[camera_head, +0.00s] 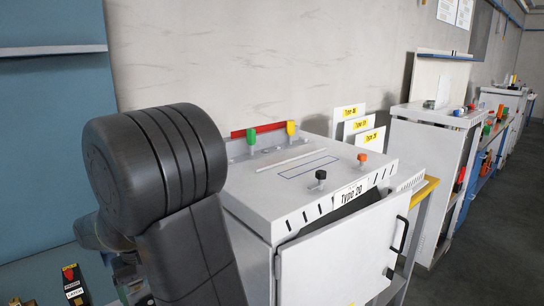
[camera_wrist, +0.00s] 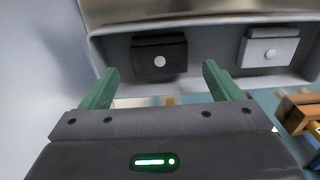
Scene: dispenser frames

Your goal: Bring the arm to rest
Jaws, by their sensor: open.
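My gripper (camera_wrist: 160,88) shows in the wrist view with its two green fingers spread wide apart and nothing between them. Beyond the fingers is a pale recess with a dark box (camera_wrist: 159,56) that bears a white round mark, and a light grey box (camera_wrist: 269,47) to its right. The dark box appears between the fingertips in the picture, with no visible contact. In the head view my dark arm fills the left middle, in front of the white cabinet, and the gripper's fingers cannot be made out there.
A white cabinet (camera_head: 300,190) labelled "Typo 20" stands close to my arm, with coloured knobs on top and a door with a black handle. White sign plates (camera_head: 359,128) stand behind it. More cabinets line the wall at right. Open dark floor (camera_head: 490,220) lies at far right.

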